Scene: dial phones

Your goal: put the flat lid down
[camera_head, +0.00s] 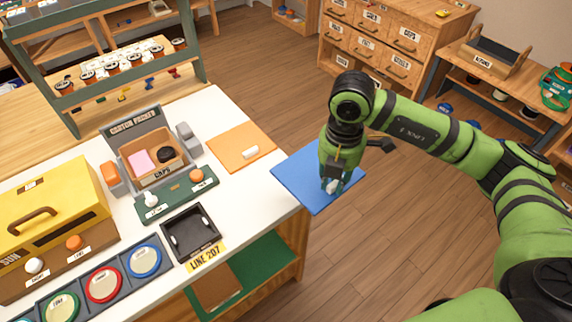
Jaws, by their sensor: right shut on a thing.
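The flat lid (305,192) is a thin blue square panel. The fingers hide the exact grip point. My left gripper is not in view.
An orange flat panel (228,143) with a white handle lies on the table. A black tray (176,246), a green phone unit (163,205) with a caps box, and a yellow case (65,185) stand further left. Some white tabletop is bare between the orange panel and black tray.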

